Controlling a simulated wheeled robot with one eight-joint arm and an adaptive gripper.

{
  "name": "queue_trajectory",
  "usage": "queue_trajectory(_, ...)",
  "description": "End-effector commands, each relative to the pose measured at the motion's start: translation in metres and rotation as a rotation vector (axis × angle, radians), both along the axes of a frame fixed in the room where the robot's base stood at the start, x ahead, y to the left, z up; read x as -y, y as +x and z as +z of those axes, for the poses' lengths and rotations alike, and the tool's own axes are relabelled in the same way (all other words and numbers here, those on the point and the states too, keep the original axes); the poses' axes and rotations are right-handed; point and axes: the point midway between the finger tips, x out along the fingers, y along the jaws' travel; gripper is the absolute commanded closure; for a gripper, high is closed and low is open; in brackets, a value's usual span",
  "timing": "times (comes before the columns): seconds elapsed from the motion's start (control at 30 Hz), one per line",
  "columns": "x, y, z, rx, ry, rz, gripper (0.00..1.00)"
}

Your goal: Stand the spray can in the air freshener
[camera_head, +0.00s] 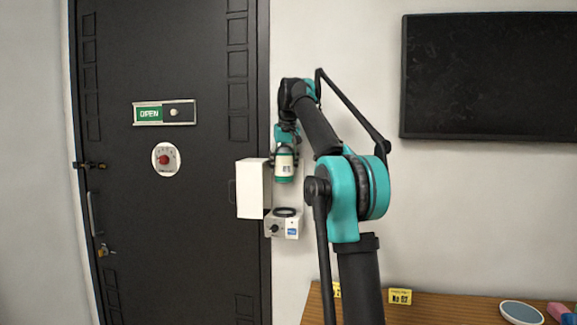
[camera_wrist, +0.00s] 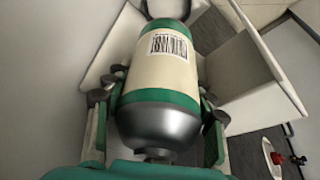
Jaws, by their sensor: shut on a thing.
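The spray can (camera_head: 284,166) is green and cream with a label and a grey domed top. It hangs upright in my gripper (camera_head: 285,154), which is shut on its upper part. The air freshener (camera_head: 291,226) is a white wall unit with a dark round holder (camera_head: 286,212) at its base and its white cover (camera_head: 253,189) swung open to the left. The can is above the holder, with a gap between them. In the wrist view the can (camera_wrist: 165,70) fills the middle and hides most of the holder; the open cover (camera_wrist: 250,85) is at right.
A dark door (camera_head: 170,240) with an OPEN sign (camera_head: 163,112) stands left of the unit. A black wall screen (camera_head: 490,75) hangs at right.

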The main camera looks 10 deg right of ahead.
Motion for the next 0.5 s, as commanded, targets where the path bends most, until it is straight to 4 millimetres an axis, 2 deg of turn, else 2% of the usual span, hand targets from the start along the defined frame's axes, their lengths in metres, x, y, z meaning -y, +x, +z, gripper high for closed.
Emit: queue_trajectory(0.5,0.003,0.004,-0.051,0.007,-0.004,-0.002,0.81)
